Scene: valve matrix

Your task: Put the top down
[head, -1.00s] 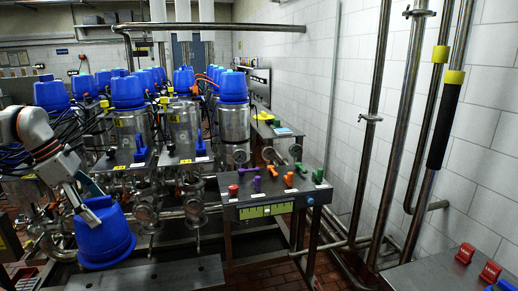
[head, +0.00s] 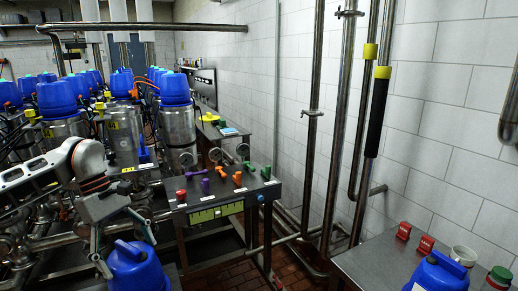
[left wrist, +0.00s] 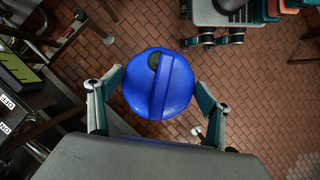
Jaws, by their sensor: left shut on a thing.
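A blue valve top (head: 138,268) is held low at the bottom left of the head view. My left gripper (head: 122,250) has its fingers on either side of it and is shut on it. In the left wrist view the same blue top (left wrist: 158,85) shows round, with a raised bar across it and a dark spot, between the two fingers of my left gripper (left wrist: 158,92). Tiled floor shows beneath it. My right gripper is not in view.
A grey table (head: 375,264) at the lower right bears another blue top (head: 438,274), red items (head: 404,231), a white cup (head: 463,256) and a green-capped item (head: 500,275). A control panel (head: 222,192) with coloured knobs stands in the middle. Steel pipes (head: 341,130) run up the wall.

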